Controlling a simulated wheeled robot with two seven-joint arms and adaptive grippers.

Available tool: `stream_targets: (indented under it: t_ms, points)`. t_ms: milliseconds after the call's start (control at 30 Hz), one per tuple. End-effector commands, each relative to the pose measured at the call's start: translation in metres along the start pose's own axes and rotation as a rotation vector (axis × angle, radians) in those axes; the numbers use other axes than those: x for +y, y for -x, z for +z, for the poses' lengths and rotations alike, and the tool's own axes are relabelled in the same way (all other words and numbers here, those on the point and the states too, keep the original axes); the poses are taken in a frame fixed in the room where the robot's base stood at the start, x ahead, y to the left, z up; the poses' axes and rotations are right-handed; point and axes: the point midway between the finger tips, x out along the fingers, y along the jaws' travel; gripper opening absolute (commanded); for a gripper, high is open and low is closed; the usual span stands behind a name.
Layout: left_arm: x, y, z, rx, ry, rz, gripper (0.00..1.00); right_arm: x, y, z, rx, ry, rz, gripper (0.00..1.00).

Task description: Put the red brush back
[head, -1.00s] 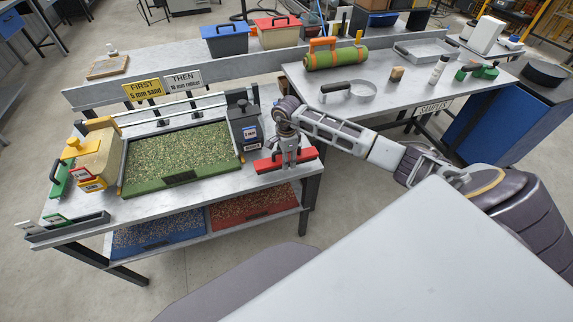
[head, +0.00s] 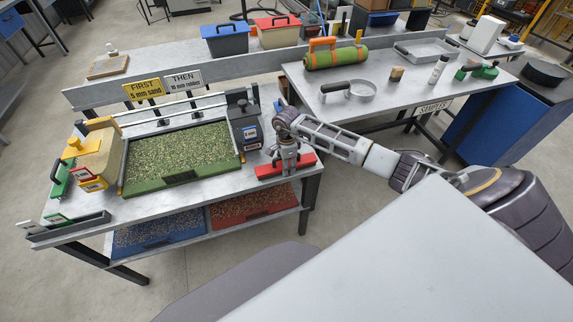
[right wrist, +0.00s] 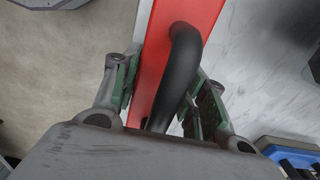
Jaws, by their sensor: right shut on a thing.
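The red brush (head: 267,171) is a long red bar with a black handle, at the right front end of the turf bench (head: 228,184). My right gripper (head: 288,167) is above it and shut on it. In the right wrist view, the red brush (right wrist: 200,20) and its black handle (right wrist: 183,70) lie between the two fingers (right wrist: 165,90). I cannot tell whether the brush touches the bench top or hangs just above it. My left gripper is not in view.
A green-edged turf tray (head: 178,182) and a dark grey box (head: 244,128) are left of the brush. Red (head: 254,207) and blue (head: 160,235) trays lie on the lower shelf. The samples table (head: 412,100) is behind.

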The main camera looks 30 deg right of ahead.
Motion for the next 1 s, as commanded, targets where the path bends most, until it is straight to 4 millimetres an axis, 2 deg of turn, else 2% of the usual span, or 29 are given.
stream_targets:
  t_ms: [167, 200, 333, 833, 1000]
  points:
    - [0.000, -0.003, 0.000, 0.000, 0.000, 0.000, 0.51, 0.000, -0.002, 0.000, 0.000, 0.000, -0.001, 0.11]
    - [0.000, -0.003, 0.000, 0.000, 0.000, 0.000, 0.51, 0.000, -0.003, 0.000, 0.000, 0.000, 0.000, 0.46]
    - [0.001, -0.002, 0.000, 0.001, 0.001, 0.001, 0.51, 0.000, -0.002, 0.000, 0.000, 0.000, 0.000, 0.63]
    - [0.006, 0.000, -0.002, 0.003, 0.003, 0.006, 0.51, 0.000, 0.000, 0.000, 0.000, 0.000, 0.000, 0.64]
    - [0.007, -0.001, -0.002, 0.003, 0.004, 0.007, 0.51, -0.001, 0.011, -0.001, 0.001, 0.000, -0.003, 0.64]
